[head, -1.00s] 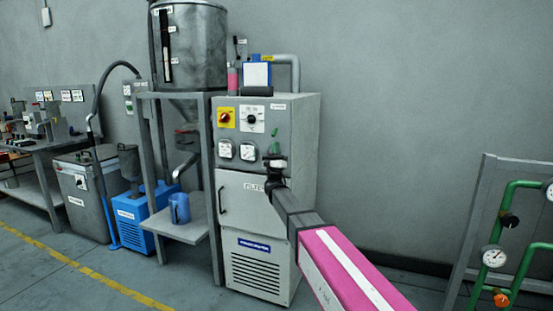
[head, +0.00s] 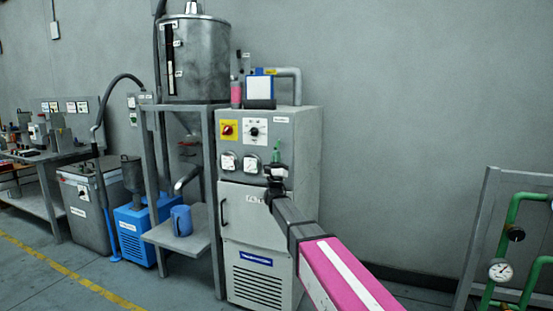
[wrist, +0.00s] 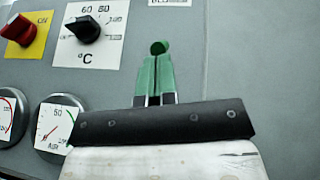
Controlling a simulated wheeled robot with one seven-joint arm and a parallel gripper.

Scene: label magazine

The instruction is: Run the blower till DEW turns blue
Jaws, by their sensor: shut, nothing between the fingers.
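The grey dryer cabinet (head: 312,150) stands in the middle of the head view. Its panel has a red rotary switch on a yellow plate (head: 228,130), a black temperature knob (head: 256,131) and two round gauges (head: 229,162). In the wrist view, the left gauge (wrist: 8,115) shows coloured arcs and the right one (wrist: 60,122) reads "AIR". My gripper (wrist: 155,75) is shut and empty, its green fingers pointing at the panel. A small round green control (wrist: 160,46) sits just beyond the fingertips; I cannot tell whether they touch. No readable DEW mark shows.
A steel hopper (head: 200,60) stands on a frame left of the cabinet, with a blue jug (head: 181,220) on its shelf. A blue unit (head: 135,235) stands farther left. Green pipes with a gauge (head: 502,271) are at right. The wall between is clear.

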